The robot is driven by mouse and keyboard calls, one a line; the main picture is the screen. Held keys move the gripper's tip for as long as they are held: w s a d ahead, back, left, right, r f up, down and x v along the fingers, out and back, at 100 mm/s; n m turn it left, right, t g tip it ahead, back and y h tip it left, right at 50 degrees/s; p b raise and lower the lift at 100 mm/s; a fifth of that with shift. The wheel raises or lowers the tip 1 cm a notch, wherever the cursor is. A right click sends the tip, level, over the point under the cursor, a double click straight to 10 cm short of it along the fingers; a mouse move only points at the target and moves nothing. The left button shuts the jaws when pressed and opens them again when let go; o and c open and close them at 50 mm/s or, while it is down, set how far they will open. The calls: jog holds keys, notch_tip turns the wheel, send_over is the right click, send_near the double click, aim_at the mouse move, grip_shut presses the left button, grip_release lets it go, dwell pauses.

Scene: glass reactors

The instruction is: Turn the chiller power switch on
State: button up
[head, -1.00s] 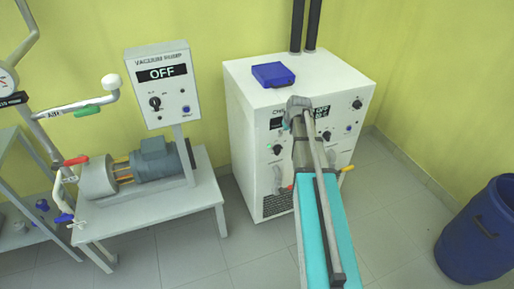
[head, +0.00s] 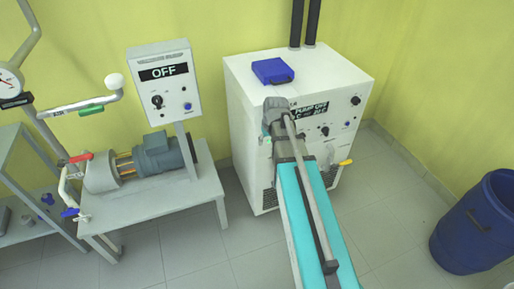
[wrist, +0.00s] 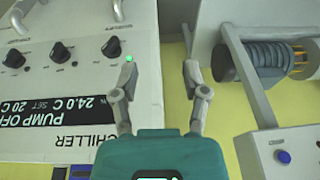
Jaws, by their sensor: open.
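The chiller (head: 245,115) is a white cabinet against the yellow wall; my arm covers the left of its front panel in the head view. In the wrist view the chiller panel (wrist: 50,150) appears upside down at the left, its display (wrist: 55,98) reading PUMP OFF, 24.0 C, set 20 C. A black knob (wrist: 111,47) sits beside a lit green lamp (wrist: 128,58); several similar knobs follow to its left. I cannot read which is the power switch. My gripper (wrist: 160,68) is open and empty, its left finger overlapping the panel edge near the lamp. Contact cannot be judged.
A vacuum pump (head: 155,158) stands on a grey table (head: 160,202) left of the chiller, its control box (head: 163,95) reading OFF. A blue case (head: 272,71) lies on the chiller top. A blue barrel (head: 475,230) stands right. Floor between is clear.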

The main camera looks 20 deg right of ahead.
jog(key=s+a+r+g+p, duration=0.1)
jog(key=s+a+r+p, duration=0.1)
jog(key=s+a, duration=0.3)
jog(key=shift+s+a, duration=0.3)
jog(key=shift+a, duration=0.2)
jog(key=w+d+f+t+y+b, duration=0.1)
jog(key=w+d+f+b, duration=0.2)
jog(key=d, duration=0.4)
jog(key=w+d+f+t+y+b, duration=0.1)
jog(key=w+d+f+y+b, duration=0.1)
jog(key=w+d+b, duration=0.3)
jog(key=w+d+f+m+y+b, duration=0.1)
jog(key=w+d+f+y+b, duration=0.1)
jog(key=d, duration=0.9)
jog(key=shift+w+f+t+b, duration=0.4)
jog(key=shift+w+f+b, duration=0.5)
jog(key=shift+w, duration=0.2)
jog(key=shift+b+x, duration=5.7)
jog(key=shift+x, duration=1.15)
